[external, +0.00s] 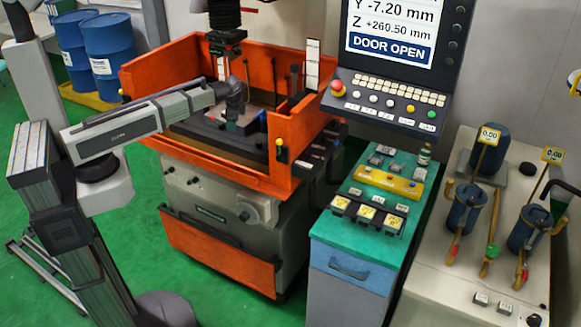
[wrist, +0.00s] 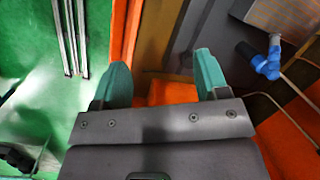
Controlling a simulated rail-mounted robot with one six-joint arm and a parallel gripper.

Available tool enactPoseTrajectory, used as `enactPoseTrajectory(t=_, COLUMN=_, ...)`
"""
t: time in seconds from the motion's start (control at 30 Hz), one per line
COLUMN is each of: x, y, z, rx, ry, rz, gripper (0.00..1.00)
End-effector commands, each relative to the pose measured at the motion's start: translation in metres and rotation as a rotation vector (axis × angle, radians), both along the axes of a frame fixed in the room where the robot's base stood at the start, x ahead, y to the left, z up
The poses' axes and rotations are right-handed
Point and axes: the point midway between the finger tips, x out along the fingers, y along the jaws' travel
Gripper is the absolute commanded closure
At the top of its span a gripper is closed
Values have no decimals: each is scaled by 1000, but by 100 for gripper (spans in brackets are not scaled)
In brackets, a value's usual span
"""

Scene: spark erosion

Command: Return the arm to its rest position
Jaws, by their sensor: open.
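My gripper (wrist: 161,78) is open in the wrist view, with its two teal fingers apart and nothing held between them. Below and behind the fingers lie an orange panel and a brown strip. In the external view my arm reaches right from its column at the left, across the left side of the orange tank (external: 285,137). The arm's end is over the tank, below the machine's dark vertical head (external: 225,40). My fingers are too small to make out clearly there.
Tank walls and the head stand close around my arm's end. A blue fitting (wrist: 268,64) is at the right in the wrist view. A screen reading DOOR OPEN (external: 395,40), a teal-topped cabinet (external: 330,228) and blue drums (external: 108,55) stand nearby.

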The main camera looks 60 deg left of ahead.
Motion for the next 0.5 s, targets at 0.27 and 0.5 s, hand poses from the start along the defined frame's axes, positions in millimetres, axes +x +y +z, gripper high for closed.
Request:
enactPoseTrajectory(t=0.27, x=-143, y=-151, z=-3, rx=-157, ry=-111, rz=477, gripper=32)
enactPoseTrajectory(t=0.5, x=-142, y=-155, z=-3, rx=-164, ry=-113, rz=508, gripper=32)
